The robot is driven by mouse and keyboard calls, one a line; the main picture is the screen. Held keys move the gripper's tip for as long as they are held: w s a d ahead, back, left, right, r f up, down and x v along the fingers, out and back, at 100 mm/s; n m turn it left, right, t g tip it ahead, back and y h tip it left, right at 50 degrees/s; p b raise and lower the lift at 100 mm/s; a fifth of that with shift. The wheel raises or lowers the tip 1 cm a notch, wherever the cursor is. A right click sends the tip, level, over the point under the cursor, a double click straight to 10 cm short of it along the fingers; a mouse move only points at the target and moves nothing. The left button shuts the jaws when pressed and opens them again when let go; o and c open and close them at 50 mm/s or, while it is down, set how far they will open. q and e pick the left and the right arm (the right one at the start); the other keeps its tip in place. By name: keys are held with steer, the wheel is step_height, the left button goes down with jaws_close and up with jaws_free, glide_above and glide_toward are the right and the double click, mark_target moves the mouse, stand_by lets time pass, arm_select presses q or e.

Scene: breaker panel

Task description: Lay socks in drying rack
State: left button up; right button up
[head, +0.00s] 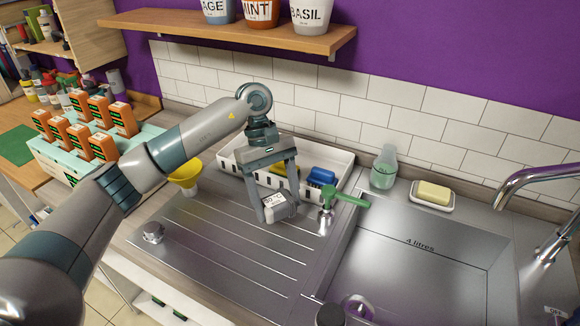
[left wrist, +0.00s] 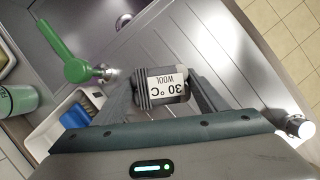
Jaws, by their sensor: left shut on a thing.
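My left gripper (head: 281,212) is shut on a small grey rolled bundle (head: 278,207), which looks like a sock. The bundle also shows between the fingers in the left wrist view (left wrist: 162,85), with a white label reading "30 °C WOOL" and dark ribbing at one end. It is over the grooved steel drainboard (head: 205,235), in front of the white tray; whether it touches the steel I cannot tell. The white slotted tray (head: 318,151) stands against the tiles, partly hidden by my gripper. It holds a blue item (head: 321,176) and a yellow one. My right gripper is not in view.
A green-handled tap (head: 345,196) stands close right of the bundle. A yellow funnel (head: 186,174) stands left. The front drainboard is mostly clear, apart from a metal knob (head: 153,233).

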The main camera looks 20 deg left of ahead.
arm_select(q)
steer(key=w+a+r+n+t, duration=0.1)
steer(key=w+a+n, duration=0.1)
steer(key=w+n, duration=0.2)
steer(key=w+a+r+n+t+p, duration=0.1)
steer(key=w+a+n+t, duration=0.1)
steer(key=w+n, duration=0.1)
steer(key=w+a+r+n+t, duration=0.1)
steer(key=w+a+n, duration=0.1)
steer(key=w+n, duration=0.2)
steer(key=shift+w+n+h+p, duration=0.3)
steer(key=shift+w+h+p, duration=0.1)
steer(key=shift+w, duration=0.4)
steer(key=w+a+r+n+t+y+p, duration=0.2)
steer(key=w+a+n+t+y, duration=0.1)
steer(key=w+a+n, duration=0.6)
steer(key=a+n, duration=0.3)
steer(key=shift+w+a+r+n+t+y, duration=0.2)
steer(key=shift+w+r+n+t+y, duration=0.1)
steer(key=shift+w+r+n+y, duration=0.1)
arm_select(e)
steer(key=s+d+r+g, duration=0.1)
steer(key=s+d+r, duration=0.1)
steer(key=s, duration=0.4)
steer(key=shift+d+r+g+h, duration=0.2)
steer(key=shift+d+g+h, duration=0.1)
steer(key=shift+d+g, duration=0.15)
